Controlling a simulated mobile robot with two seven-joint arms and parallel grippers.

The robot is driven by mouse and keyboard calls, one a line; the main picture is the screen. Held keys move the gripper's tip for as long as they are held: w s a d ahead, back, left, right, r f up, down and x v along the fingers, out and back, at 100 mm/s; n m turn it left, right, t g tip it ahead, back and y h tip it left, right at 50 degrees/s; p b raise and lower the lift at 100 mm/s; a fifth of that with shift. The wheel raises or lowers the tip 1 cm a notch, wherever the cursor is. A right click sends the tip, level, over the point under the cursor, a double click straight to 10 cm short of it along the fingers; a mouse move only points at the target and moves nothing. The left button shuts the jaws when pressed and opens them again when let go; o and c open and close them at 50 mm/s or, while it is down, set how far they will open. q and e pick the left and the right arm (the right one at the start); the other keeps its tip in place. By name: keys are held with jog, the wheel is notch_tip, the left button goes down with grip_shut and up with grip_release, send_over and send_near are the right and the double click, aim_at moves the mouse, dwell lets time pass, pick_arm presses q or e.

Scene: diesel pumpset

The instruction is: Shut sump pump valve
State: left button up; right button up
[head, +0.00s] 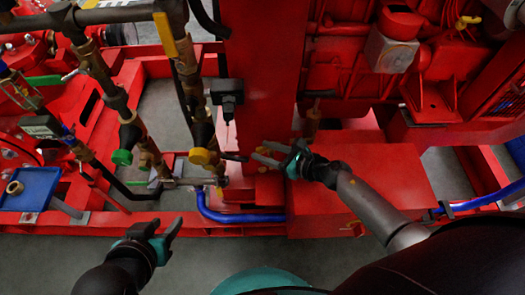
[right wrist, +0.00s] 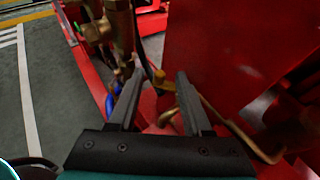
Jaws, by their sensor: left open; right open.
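I cannot tell for sure which fitting is the sump pump valve. In the head view, a brass valve with a round yellow knob (head: 202,156) stands on a vertical pipe, left of my right gripper (head: 257,153). Another brass valve with a green knob (head: 122,157) is further left. My right gripper is open and apart from the yellow knob. In the right wrist view, a small orange-yellow part (right wrist: 160,75) shows between the open fingers (right wrist: 161,77); contact cannot be told. My left gripper (head: 167,230) is open and empty over the floor in front of the red frame.
A red base frame (head: 130,223) runs across the front. A blue hose (head: 238,217) lies along it. A red box (head: 370,170) is under my right arm. A blue tray (head: 28,188) is at the left. Brass pipework in the right wrist view (right wrist: 118,30) stands beyond the fingers.

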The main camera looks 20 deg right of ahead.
jog(key=shift+w+a+f, duration=0.2)
jog(key=shift+w+a, duration=0.15)
jog(key=shift+w, duration=0.1)
jog(key=shift+c, duration=0.3)
grip_shut()
